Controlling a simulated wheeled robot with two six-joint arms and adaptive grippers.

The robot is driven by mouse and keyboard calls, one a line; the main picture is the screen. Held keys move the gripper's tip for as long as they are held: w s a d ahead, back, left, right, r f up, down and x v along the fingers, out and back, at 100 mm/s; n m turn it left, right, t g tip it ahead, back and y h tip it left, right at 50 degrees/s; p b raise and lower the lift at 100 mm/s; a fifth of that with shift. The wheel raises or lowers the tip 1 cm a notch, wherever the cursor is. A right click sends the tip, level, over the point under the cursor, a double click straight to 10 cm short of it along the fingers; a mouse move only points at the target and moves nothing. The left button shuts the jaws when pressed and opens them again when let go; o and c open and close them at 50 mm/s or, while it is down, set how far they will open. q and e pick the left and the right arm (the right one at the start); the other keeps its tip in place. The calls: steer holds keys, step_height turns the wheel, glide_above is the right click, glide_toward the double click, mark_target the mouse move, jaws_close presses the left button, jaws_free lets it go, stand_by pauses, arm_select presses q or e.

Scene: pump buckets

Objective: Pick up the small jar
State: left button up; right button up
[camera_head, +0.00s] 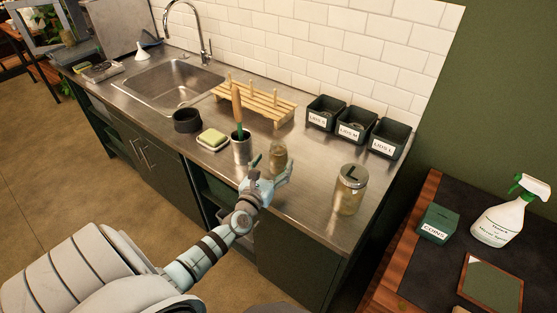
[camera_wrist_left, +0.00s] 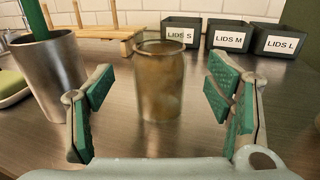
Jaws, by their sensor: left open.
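A small open glass jar (camera_head: 278,158) with a brownish tint stands upright on the steel counter. In the left wrist view the small jar (camera_wrist_left: 159,85) is ahead, between the fingers and a little beyond their tips. My left gripper (camera_head: 268,172) reaches over the counter's front edge. In the left wrist view the left gripper (camera_wrist_left: 162,100) is open, with green pads on both sides and nothing held. A larger lidded jar (camera_head: 350,190) stands to the right on the counter. My right gripper is not in view.
A metal cup (camera_wrist_left: 46,75) with a brush stands close to the left finger. Lid bins (camera_head: 351,127) and a wooden rack (camera_head: 253,104) are behind. A sponge dish (camera_head: 212,139) and dark bowl (camera_head: 187,120) are left. Bare steel lies between the two jars.

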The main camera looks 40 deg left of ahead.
mark_target(275, 160)
arm_select(q)
steer(key=x, duration=0.1)
steer(key=b+x, duration=0.1)
steer(key=x, duration=0.2)
steer(key=shift+w+a+f, duration=0.15)
steer(key=shift+w+f, duration=0.05)
steer(key=shift+f, duration=0.05)
steer(key=shift+r, duration=0.1)
steer(key=c, duration=1.4)
